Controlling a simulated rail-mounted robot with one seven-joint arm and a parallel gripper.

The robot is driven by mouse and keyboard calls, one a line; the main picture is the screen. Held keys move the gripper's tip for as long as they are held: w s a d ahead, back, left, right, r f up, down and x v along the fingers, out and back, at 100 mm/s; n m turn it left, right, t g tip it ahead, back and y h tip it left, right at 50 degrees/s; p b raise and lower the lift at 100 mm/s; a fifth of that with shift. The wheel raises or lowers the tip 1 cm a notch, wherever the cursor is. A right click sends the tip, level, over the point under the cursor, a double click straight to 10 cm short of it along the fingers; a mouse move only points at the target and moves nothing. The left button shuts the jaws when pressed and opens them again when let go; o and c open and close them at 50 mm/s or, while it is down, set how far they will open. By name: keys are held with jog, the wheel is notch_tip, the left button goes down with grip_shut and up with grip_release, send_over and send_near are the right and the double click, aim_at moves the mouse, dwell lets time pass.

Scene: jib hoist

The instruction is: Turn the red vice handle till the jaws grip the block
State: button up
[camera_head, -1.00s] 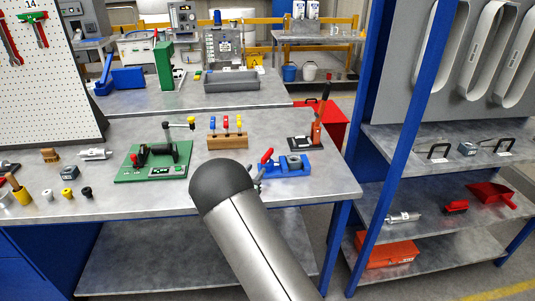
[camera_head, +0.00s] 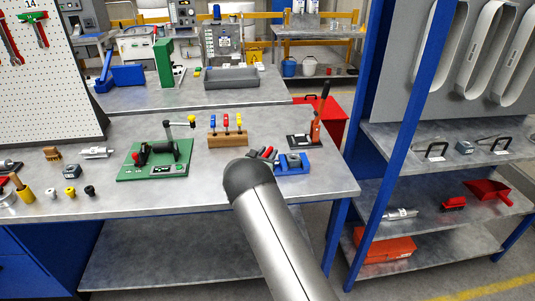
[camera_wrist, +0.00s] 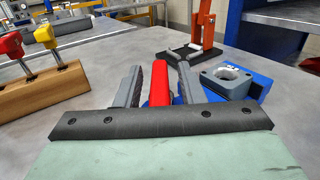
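The blue vice (camera_head: 303,168) stands near the front right of the workbench, with a grey block (camera_head: 293,159) on it. In the wrist view, the block (camera_wrist: 226,80) shows a round hole in its top, beside the blue vice body (camera_wrist: 262,88). The red vice handle (camera_wrist: 159,84) stands between the two grey fingers of my gripper (camera_wrist: 158,84). A narrow gap shows between handle and right finger, so the gripper looks open around it. In the head view, my arm hides most of the gripper; the red handle (camera_head: 266,152) shows just past it. The jaw contact is not clear.
A wooden stand with coloured knobs (camera_head: 228,141) is left of the vice. A green fixture (camera_head: 153,161) stands further left. A lever press with an orange-red arm (camera_head: 315,132) stands behind right. The bench's front middle is clear.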

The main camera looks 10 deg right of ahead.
grip_shut()
jog(key=shift+f+m+g+h+b, duration=0.15)
jog(key=shift+m+g+h+b, duration=0.3)
jog(key=shift+b, duration=0.3)
jog(key=shift+r+m+g+h+b, duration=0.2)
jog(key=shift+m+g+h+b, duration=0.15)
jog(key=shift+h, duration=0.2)
jog(key=shift+o, duration=0.9)
grip_release()
jog(key=b+v, duration=0.3)
jog(key=v, duration=1.4)
jog(key=shift+s+a, duration=0.1)
jog(key=shift+s, duration=0.15)
